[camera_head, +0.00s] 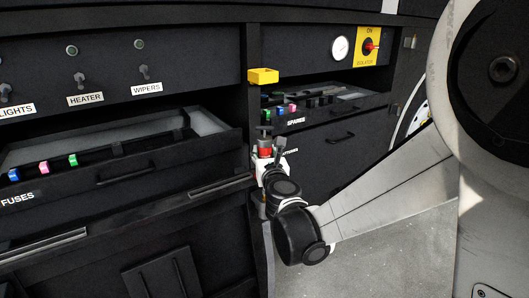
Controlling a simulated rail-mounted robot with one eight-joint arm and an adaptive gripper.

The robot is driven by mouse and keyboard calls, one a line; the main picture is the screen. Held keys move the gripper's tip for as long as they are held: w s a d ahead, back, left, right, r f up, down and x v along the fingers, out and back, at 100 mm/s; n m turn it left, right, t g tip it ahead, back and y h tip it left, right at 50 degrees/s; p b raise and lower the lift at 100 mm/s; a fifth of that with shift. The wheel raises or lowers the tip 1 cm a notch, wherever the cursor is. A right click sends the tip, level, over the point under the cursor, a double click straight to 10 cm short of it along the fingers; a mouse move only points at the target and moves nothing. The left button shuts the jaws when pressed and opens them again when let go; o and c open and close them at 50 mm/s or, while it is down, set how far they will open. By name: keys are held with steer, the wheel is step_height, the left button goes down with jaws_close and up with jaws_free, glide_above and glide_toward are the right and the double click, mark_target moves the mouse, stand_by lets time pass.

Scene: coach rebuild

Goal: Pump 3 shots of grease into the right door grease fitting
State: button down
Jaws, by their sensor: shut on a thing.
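My gripper (272,160) is near the middle of the view, in front of the post between the two cabinets, and seen from behind. It is shut on a small tool with a red band and a dark grey top (264,142). The tool looks upright; its lower part is hidden by my wrist. I cannot tell for sure whether it is the grease gun. A yellow block (263,76) sits above it, on or in front of the post. I cannot make out a grease fitting on the right door.
The left cabinet has an open FUSES drawer (122,172) with coloured fuses, below switches marked LIGHTS, HEATER and WIPERS. The right cabinet has an open SPARES drawer (320,118), a gauge (340,48) and a red isolator switch (370,46). Grey floor (400,250) is clear at lower right.

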mark_target(265, 137)
steer(key=shift+r, duration=0.1)
steer(key=shift+r+p, duration=1.75)
steer(key=shift+r, duration=0.7)
steer(key=s+d, duration=0.4)
steer(key=s, duration=0.2)
steer(key=shift+s+d, duration=0.2)
steer(key=shift+s, duration=0.15)
